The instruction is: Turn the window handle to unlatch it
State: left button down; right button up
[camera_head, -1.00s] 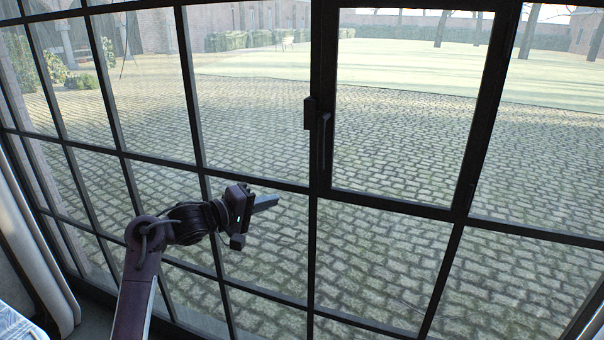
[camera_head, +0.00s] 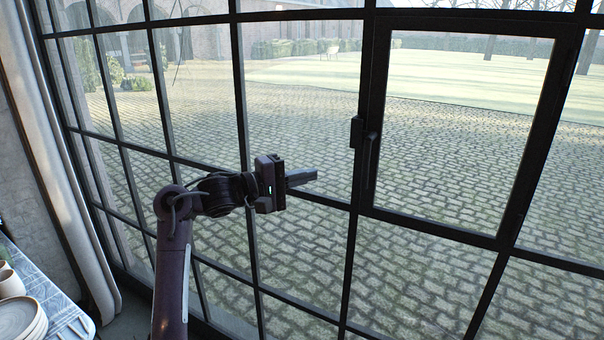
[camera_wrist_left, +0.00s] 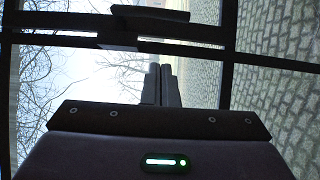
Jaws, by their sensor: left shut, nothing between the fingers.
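The window handle (camera_head: 369,163) is a dark vertical lever on the left frame bar of the hinged window pane (camera_head: 460,120). It hangs down from its small mount, and the pane looks closed. In the left wrist view the handle (camera_wrist_left: 150,13) lies across the top, on a dark frame bar. My left gripper (camera_head: 313,175) is to the left of the handle in the head view, pointing at it, apart from it. Its fingers (camera_wrist_left: 161,85) are shut together and empty. My right gripper is in neither view.
Dark window bars (camera_head: 245,130) form a grid all around my left arm. At the lower left, a table (camera_head: 62,310) holds stacked plates (camera_head: 22,318) and a cup, beside a pale curtain (camera_head: 62,190). Outside is cobbled paving.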

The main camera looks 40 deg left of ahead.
pick_arm(q)
jog(key=w+d+p, duration=0.3)
jog(key=w+d, duration=0.2)
jog(key=w, duration=0.2)
jog(key=shift+w+d, duration=0.2)
jog(key=shift+d, duration=0.2)
jog(key=shift+w, duration=0.1)
